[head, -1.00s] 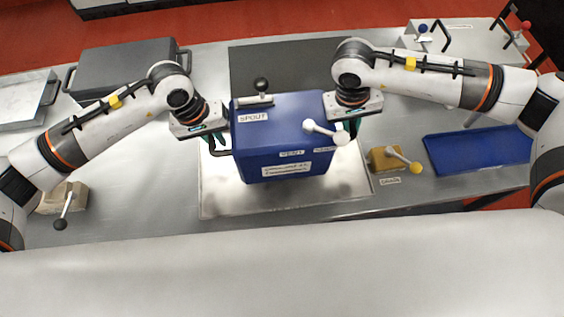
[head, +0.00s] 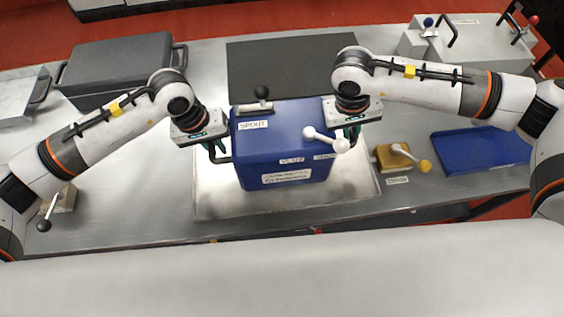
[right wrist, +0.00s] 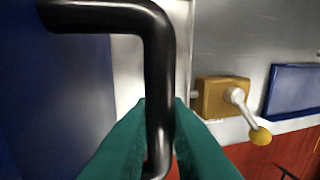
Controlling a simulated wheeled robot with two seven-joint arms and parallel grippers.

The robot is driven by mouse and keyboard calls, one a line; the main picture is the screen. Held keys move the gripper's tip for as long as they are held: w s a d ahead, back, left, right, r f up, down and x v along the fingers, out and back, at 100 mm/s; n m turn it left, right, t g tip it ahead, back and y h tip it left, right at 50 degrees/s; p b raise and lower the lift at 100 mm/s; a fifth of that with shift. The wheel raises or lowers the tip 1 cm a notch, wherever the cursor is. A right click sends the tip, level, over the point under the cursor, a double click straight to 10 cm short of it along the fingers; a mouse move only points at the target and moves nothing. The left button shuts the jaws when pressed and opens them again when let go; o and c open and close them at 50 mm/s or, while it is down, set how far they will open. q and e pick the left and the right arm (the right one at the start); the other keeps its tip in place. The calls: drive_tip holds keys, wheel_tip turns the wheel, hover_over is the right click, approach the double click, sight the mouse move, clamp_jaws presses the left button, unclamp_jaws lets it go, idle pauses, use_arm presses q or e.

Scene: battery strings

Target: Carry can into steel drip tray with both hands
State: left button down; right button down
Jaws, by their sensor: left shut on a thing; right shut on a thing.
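The blue can (head: 284,140) is a box with labels such as SPOUT, a black-knobbed lever and a white-knobbed lever on top. It is upright over the steel drip tray (head: 212,200), whose bright surface shows around it. Whether it touches the tray I cannot tell. My left gripper (head: 214,148) is shut on the can's left handle. My right gripper (head: 352,130) is shut on the right handle; in the right wrist view the green fingers (right wrist: 160,140) close around the black handle bar (right wrist: 158,75), beside the can's blue wall (right wrist: 60,100).
A yellow block with a lever (head: 392,157) and a blue tray (head: 480,150) stand right of the drip tray. A dark grey case (head: 120,68) is at back left, a dark mat (head: 285,65) behind the can. A beige block (head: 64,200) with a lever sits left.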

use_arm(q)
drive_tip(key=c, duration=1.7)
unclamp_jaws()
drive_tip(key=shift+f, duration=0.1)
use_arm(e)
drive_tip(key=c, duration=1.7)
unclamp_jaws()
use_arm(q)
drive_tip(key=o, duration=0.3)
drive_tip(key=shift+s, duration=0.1)
use_arm(e)
drive_tip(key=shift+o, duration=1.3)
drive_tip(key=shift+s, duration=0.15)
drive_tip(key=shift+o, duration=0.2)
drive_tip(key=shift+s+r, duration=0.1)
drive_tip(key=shift+s, duration=0.05)
use_arm(q)
drive_tip(key=shift+r, duration=0.25)
drive_tip(key=shift+a+r, duration=0.1)
drive_tip(key=shift+r, duration=0.25)
use_arm(e)
drive_tip(key=shift+a+r, duration=0.1)
drive_tip(key=shift+r, duration=0.15)
use_arm(q)
wheel_tip(320, 180, up, 11)
drive_tip(key=a, duration=0.2)
drive_tip(key=shift+s, duration=0.2)
use_arm(e)
wheel_tip(320, 180, up, 11)
drive_tip(key=a, duration=0.2)
